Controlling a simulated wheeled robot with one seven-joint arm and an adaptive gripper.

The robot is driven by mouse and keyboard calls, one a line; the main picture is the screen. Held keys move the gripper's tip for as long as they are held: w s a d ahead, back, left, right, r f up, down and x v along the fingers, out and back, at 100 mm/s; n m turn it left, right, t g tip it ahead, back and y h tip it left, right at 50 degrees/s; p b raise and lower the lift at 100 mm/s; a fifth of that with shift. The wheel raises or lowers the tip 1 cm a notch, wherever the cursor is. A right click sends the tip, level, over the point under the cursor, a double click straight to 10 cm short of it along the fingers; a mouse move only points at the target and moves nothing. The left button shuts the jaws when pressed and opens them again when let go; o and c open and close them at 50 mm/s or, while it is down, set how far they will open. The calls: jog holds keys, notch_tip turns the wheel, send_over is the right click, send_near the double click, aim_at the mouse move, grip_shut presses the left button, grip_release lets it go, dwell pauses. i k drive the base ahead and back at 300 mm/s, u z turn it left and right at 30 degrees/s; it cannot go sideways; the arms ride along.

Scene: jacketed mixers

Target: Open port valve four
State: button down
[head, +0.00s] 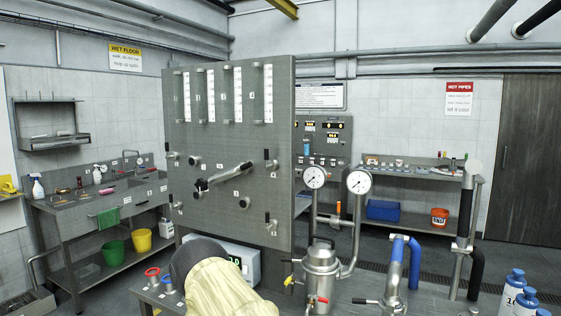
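A grey upright panel (218,225) stands in the middle of the head view. My gripper is not in view.
A steel vessel (321,268) with gauges and pipes stands at right. A sink bench (100,215) is at left. Blue bottles (513,290) stand at lower right.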

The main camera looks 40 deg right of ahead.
aim_at(267, 159)
jog(key=z, duration=1.2)
jog(key=i, duration=0.5)
jog(key=z, duration=0.05)
jog(key=k, duration=1)
jog(key=u, duration=0.9)
jog(key=i, duration=0.8)
jog(key=z, duration=0.45)
jog(key=i, duration=0.95)
jog(key=z, duration=0.75)
